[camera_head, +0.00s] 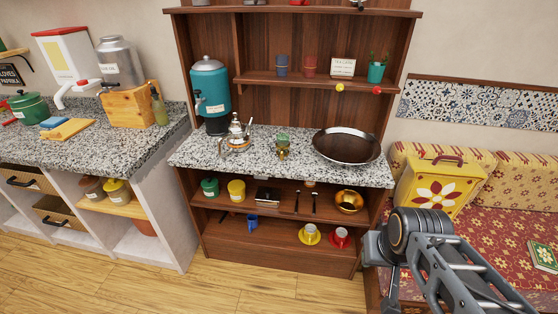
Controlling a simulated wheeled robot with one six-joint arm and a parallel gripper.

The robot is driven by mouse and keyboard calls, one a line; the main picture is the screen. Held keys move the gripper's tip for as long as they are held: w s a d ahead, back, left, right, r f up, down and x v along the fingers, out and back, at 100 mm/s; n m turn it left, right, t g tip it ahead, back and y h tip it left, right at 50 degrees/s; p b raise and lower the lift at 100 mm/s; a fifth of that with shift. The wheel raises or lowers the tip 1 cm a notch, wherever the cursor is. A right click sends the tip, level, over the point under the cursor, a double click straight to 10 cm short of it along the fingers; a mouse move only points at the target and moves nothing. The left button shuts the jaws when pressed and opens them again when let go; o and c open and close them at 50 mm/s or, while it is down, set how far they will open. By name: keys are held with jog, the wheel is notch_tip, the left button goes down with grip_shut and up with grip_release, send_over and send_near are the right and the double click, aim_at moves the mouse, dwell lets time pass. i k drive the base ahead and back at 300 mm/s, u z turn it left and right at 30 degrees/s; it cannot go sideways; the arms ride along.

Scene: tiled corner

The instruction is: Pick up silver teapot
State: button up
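The silver teapot (237,139) stands upright on the speckled granite top (268,152) of the wooden cabinet, towards its left side. It is shiny and small in the picture. It stands in front of a teal drink dispenser (210,90). My arm is at the lower right, well to the right of and nearer than the teapot. My gripper seems to be the dark end part (378,248) beside the cabinet's right edge. Its fingers cannot be made out clearly, and I see nothing held in it.
A small green-topped jar (282,146) and a wide dark pan (346,147) stand right of the teapot. Shelves below hold cups, pots and a golden bowl (348,201). A shelf above carries cups (282,66). Wooden floor (240,285) lies clear in front.

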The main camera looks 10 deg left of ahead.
aim_at(237, 142)
jog(key=u, duration=0.6)
jog(key=i, duration=1.5)
jog(key=z, duration=0.1)
jog(key=k, duration=0.5)
jog(key=u, duration=2.6)
jog(key=i, duration=1.95)
jog(key=z, duration=2.5)
